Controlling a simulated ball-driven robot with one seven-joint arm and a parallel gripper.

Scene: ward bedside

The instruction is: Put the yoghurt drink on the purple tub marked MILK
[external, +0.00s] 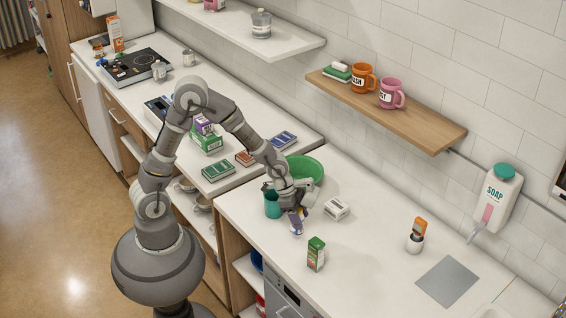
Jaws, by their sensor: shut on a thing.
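My gripper (293,204) is at the counter's left part, pointing down, shut on a small white-and-purple item (298,225) that hangs tilted just below the fingers. It may be the yoghurt drink; its label is too small to read, and my fingers hide its upper part. I cannot tell whether it touches the counter. A purple item (203,125) shows behind my arm by a green-and-white box (208,143) on the farther counter. It may be the purple tub, but no MILK mark is readable and my arm partly covers that area.
A teal cup (272,205) stands close left of my gripper, a green bowl (314,172) behind it. A white box (336,208) is to the right, a green carton (316,254) in front. The counter right of the carton is clear up to an orange-topped item (418,230).

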